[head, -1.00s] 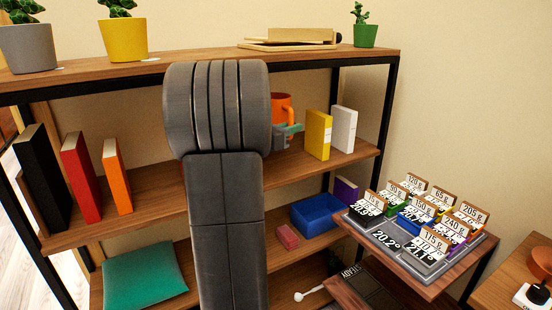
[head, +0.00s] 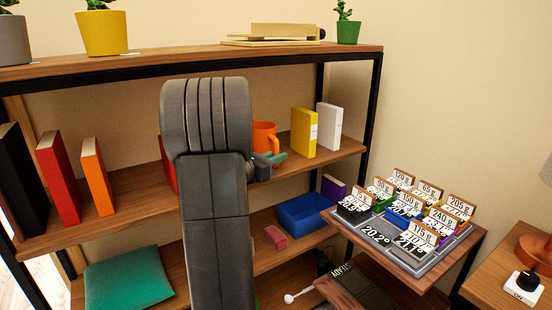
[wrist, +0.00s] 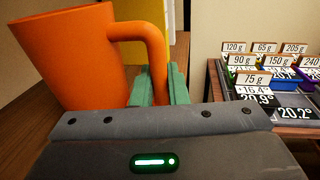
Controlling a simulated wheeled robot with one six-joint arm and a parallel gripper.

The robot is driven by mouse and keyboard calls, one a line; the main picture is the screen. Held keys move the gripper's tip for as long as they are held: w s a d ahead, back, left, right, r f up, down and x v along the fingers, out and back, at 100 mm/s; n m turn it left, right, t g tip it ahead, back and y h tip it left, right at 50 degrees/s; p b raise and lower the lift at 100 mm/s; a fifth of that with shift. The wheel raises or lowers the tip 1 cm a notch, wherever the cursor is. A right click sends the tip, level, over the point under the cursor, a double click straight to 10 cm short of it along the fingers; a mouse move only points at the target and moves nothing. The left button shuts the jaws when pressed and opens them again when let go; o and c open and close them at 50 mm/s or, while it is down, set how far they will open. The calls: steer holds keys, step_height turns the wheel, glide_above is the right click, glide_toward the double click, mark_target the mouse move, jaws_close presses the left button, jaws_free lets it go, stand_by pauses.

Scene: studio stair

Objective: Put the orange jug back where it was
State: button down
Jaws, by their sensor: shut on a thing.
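The orange jug (head: 264,136) is upright at the middle shelf, left of the yellow book. My arm partly hides it in the head view. In the wrist view the jug (wrist: 82,58) fills the upper left, with its handle toward the right. My gripper (wrist: 160,84) has green fingertips shut on the handle. It also shows in the head view (head: 270,160), at the right side of my arm. The jug is low over the shelf board; I cannot tell whether its base touches.
The yellow book (head: 304,132) and white book (head: 328,127) stand right of the jug. A red item (head: 168,163) shows left of my arm. The top board (head: 200,62) runs above. A tray of labelled bins (head: 375,238) stands lower right. The board's left-middle stretch (head: 138,182) is bare.

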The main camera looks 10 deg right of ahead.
steer(key=shift+f, duration=0.1)
steer(key=c, duration=1.4)
jaws_free()
steer(key=shift+c, duration=0.2)
steer(key=shift+s+a, duration=0.1)
steer(key=shift+a, duration=0.1)
steer(key=p+v, duration=0.1)
steer(key=v, duration=1)
steer(key=shift+s+a, duration=0.25)
